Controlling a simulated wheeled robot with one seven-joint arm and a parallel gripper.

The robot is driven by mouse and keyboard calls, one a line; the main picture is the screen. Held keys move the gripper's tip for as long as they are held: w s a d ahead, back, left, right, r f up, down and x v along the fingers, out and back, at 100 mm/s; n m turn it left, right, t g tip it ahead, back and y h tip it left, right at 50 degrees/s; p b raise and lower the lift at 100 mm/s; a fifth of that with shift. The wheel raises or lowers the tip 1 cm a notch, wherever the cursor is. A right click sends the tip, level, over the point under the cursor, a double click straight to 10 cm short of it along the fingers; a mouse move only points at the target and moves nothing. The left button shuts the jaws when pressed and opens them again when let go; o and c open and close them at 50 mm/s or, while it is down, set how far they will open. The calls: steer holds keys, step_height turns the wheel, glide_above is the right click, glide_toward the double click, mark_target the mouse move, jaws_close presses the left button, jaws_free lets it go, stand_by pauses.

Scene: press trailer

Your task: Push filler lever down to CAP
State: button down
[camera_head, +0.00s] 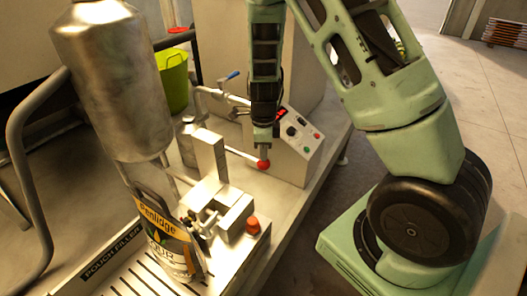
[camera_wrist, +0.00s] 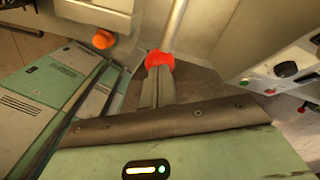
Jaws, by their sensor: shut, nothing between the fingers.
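The filler lever (camera_head: 243,155) is a thin metal rod with a red ball knob (camera_head: 264,163) on its right end. In the head view it slopes slightly down toward the knob. My gripper (camera_head: 264,150) points down with its closed fingertips right above the knob. In the wrist view the fingertips (camera_wrist: 156,82) meet the near edge of the red knob (camera_wrist: 160,60), and the rod (camera_wrist: 174,25) runs away behind it. I cannot tell whether they press on it. No CAP mark is readable. A pouch (camera_head: 170,240) stands upright under the filler's metal tank (camera_head: 110,80).
A control box (camera_head: 300,145) with buttons stands close to the right of the knob. An orange-red button (camera_head: 252,225) sits on the filler's front block. A green bucket (camera_head: 174,80) is behind. Open floor (camera_head: 495,110) lies to the right.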

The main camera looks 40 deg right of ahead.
mark_target(260, 165)
steer(key=shift+f+b, duration=0.95)
steer(key=shift+f, duration=0.2)
steer(key=shift+w+a+f+b, duration=0.1)
steer(key=shift+w+f+b, duration=0.15)
steer(key=shift+f+b, duration=0.5)
steer(key=shift+w+a+f+b, duration=0.1)
steer(key=shift+w+f+b, duration=0.15)
steer(key=shift+f, duration=0.9)
step_height(260, 165, up, 10)
steer(key=p, duration=1)
steer(key=shift+r, duration=0.15)
